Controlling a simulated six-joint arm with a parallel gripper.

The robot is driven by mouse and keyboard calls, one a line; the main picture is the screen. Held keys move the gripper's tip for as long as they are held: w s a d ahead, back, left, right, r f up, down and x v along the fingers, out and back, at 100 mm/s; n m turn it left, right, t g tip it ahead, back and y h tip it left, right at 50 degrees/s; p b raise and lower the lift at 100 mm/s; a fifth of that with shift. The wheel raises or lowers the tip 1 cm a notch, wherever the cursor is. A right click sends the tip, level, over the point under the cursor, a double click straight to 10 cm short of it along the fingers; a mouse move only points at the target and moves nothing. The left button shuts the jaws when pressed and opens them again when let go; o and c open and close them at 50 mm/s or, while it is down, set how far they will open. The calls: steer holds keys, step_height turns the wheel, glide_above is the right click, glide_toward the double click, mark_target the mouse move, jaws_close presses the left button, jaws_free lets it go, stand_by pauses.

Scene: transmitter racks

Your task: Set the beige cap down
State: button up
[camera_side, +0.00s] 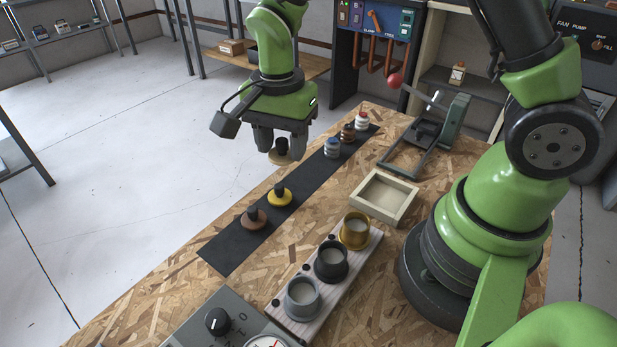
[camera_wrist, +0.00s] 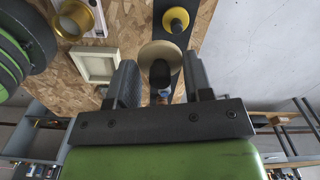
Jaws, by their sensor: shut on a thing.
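The beige cap (camera_side: 283,157) is a round disc with a black knob. My gripper (camera_side: 279,138) is shut on the knob, and the cap hangs level beneath the fingers. In the wrist view the cap (camera_wrist: 152,52) sits between the fingers of my gripper (camera_wrist: 161,75), with the black strip (camera_wrist: 172,37) behind it. In the side view it appears near the left edge of the black strip (camera_side: 233,243); its height above the strip is hard to tell. A yellow cap (camera_side: 279,196) and a brown cap (camera_side: 253,219) sit on the strip nearer the camera.
Blue-white (camera_side: 332,148), brown (camera_side: 347,134) and red-white (camera_side: 361,122) items stand farther along the strip. A beige tray (camera_side: 412,197) lies to the right. Gold (camera_side: 355,231), black (camera_side: 332,263) and grey (camera_side: 303,299) cups stand on a pale board. A clamp frame (camera_side: 385,172) is behind.

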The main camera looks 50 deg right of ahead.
steer(key=w+d+f+m, duration=0.25)
steer(key=d+m, duration=0.35)
steer(key=d, duration=0.4)
glide_above(309, 176)
step_height(309, 176, down, 4)
steer(key=shift+f, duration=2.65)
steer(key=shift+f, duration=0.1)
steer(key=o, duration=0.9)
